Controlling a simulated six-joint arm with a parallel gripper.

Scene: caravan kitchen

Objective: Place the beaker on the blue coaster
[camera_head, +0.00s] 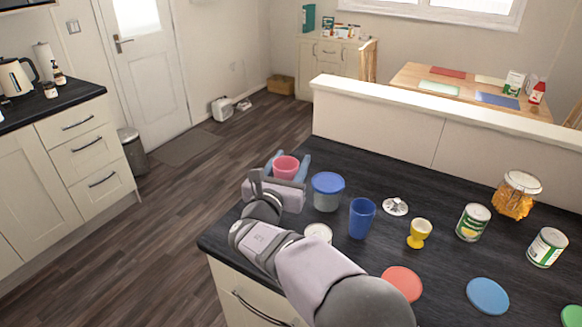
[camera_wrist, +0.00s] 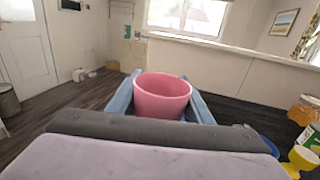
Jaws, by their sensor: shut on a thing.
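My gripper (camera_head: 287,167) is shut on a pink beaker (camera_head: 286,168) at the counter's far left corner. In the wrist view the pink beaker (camera_wrist: 162,98) stands roughly upright between the two blue fingers, its open rim up. I cannot tell whether its base is clear of the counter. The blue coaster (camera_head: 487,295) is a flat round disc near the counter's front right, with nothing on it. It is well to the right of my gripper.
On the dark counter (camera_head: 345,160) between them stand a blue-lidded tub (camera_head: 327,192), a blue cup (camera_head: 362,218), a metal piece (camera_head: 395,206), a yellow egg cup (camera_head: 419,233) and a red coaster (camera_head: 402,282). Cans (camera_head: 473,222) and a jar (camera_head: 517,194) stand farther right. A raised ledge (camera_head: 400,115) runs behind.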

